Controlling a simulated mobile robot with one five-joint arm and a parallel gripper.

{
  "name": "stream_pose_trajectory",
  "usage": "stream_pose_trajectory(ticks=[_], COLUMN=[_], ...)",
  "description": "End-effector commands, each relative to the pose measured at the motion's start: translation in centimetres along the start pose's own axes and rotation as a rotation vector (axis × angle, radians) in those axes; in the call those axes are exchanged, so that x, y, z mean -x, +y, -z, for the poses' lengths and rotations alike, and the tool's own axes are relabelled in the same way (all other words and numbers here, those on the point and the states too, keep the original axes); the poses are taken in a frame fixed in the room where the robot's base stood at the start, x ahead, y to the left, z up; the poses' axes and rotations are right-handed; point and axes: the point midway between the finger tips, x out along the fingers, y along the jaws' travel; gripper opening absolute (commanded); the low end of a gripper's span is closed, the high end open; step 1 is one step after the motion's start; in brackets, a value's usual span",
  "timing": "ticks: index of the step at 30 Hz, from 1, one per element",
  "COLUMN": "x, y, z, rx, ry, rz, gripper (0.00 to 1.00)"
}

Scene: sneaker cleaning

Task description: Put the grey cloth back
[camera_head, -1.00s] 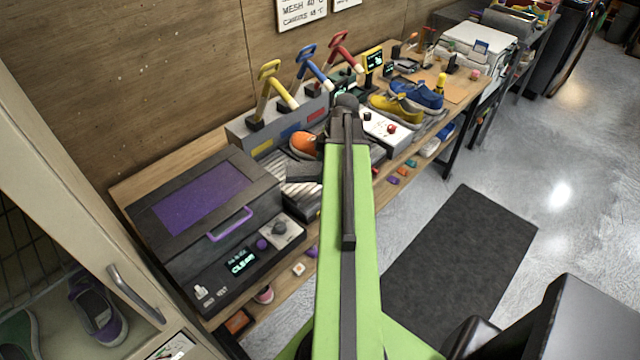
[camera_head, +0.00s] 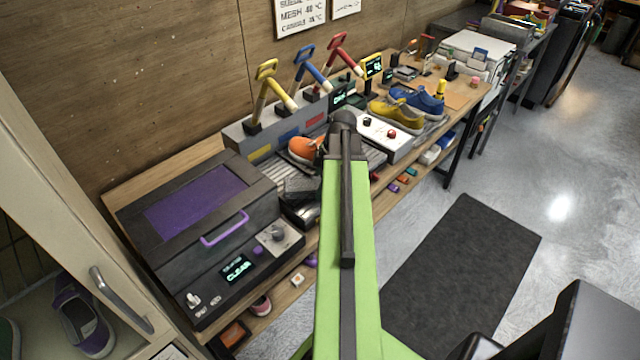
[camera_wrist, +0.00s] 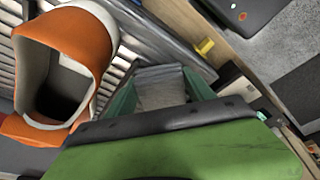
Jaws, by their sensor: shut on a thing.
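In the wrist view my gripper (camera_wrist: 162,90) has its two green fingers on either side of a pale grey folded piece, which I take to be the grey cloth (camera_wrist: 163,90). It is shut on this cloth, just above or beside the slatted metal tray (camera_wrist: 170,45). I cannot tell whether the cloth touches the tray. An orange shoe with a white lining (camera_wrist: 85,45) is close at the left of the gripper. In the head view the same orange shoe (camera_head: 303,150) stands just left of my arm's end, and my arm hides the fingers and the cloth.
A dark cleaning machine with a purple lid panel (camera_head: 200,205) stands at the left of the bench. Yellow, blue and red levers (camera_head: 310,72) stand behind the tray. A white control box (camera_head: 388,138), a yellow shoe (camera_head: 392,115) and a blue shoe (camera_head: 425,102) are to the right.

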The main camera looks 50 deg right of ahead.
Motion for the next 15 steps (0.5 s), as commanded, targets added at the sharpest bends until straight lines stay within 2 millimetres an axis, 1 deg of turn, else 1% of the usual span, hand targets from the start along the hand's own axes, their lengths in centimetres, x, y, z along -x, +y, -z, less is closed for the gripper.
stream_pose_trajectory(ticks=[3, 4, 9, 15], x=[-0.5, -0.42, -0.33, -0.34], y=[-0.01, -0.01, -0.01, -0.01], z=[-0.11, -0.1, -0.05, -0.04], rx=[0.0, 0.0, 0.001, 0.001], ry=[0.0, 0.0, 0.0, 0.0], rz=[0.0, 0.0, 0.0, 0.0], gripper=[0.0, 0.63, 0.84, 0.84])
